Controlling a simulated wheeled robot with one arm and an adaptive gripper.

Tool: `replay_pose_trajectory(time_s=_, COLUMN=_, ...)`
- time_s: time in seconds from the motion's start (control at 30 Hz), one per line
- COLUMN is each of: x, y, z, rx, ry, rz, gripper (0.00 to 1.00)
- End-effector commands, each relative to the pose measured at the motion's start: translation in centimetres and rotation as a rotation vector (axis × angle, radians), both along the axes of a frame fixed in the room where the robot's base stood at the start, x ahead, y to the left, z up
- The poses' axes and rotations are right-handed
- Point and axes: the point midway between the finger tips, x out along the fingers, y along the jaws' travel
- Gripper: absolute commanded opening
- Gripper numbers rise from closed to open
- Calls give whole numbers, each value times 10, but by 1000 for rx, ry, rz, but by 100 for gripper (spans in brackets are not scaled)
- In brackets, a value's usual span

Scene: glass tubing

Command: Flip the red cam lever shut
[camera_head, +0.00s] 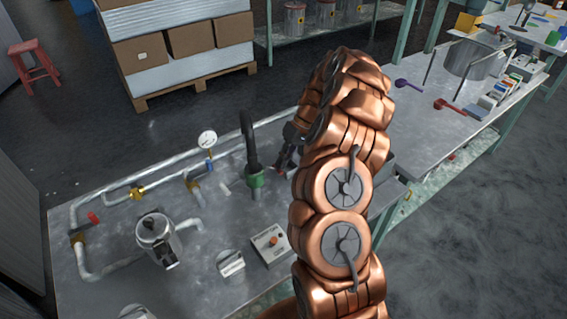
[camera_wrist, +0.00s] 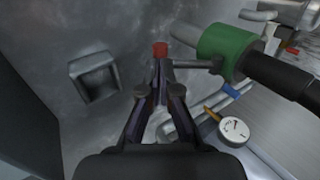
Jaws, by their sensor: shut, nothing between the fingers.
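The green coupling (camera_head: 256,181) sits on the bench pipework with a thick black hose (camera_head: 249,140) rising from it. In the wrist view the green coupling (camera_wrist: 228,50) is at upper right, and a grey lever arm (camera_wrist: 198,64) sticks out from its side. The lever's red tip (camera_wrist: 160,48) shows just beyond my fingertips; the red tip (camera_head: 281,171) is small in the head view. My gripper (camera_wrist: 158,80) is shut and empty, its fingers pointing at the red tip. I cannot tell whether they touch it. My gripper (camera_head: 281,162) is partly hidden behind my arm in the head view.
A pressure gauge (camera_wrist: 234,132) stands near the coupling; the gauge (camera_head: 207,139) also shows in the head view. A metal pot (camera_head: 157,234), a button box (camera_head: 270,244) and a red-handled valve (camera_head: 93,217) are on the bench. A square grey open fitting (camera_wrist: 94,77) lies left of my fingers.

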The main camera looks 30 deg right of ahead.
Motion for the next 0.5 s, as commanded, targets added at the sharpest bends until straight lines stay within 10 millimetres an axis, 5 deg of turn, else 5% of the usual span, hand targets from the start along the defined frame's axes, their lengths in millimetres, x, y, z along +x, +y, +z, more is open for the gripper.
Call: replay_pose_trajectory(time_s=0.5, x=0, y=4, z=-18, rx=95, ry=2, rz=1, gripper=0)
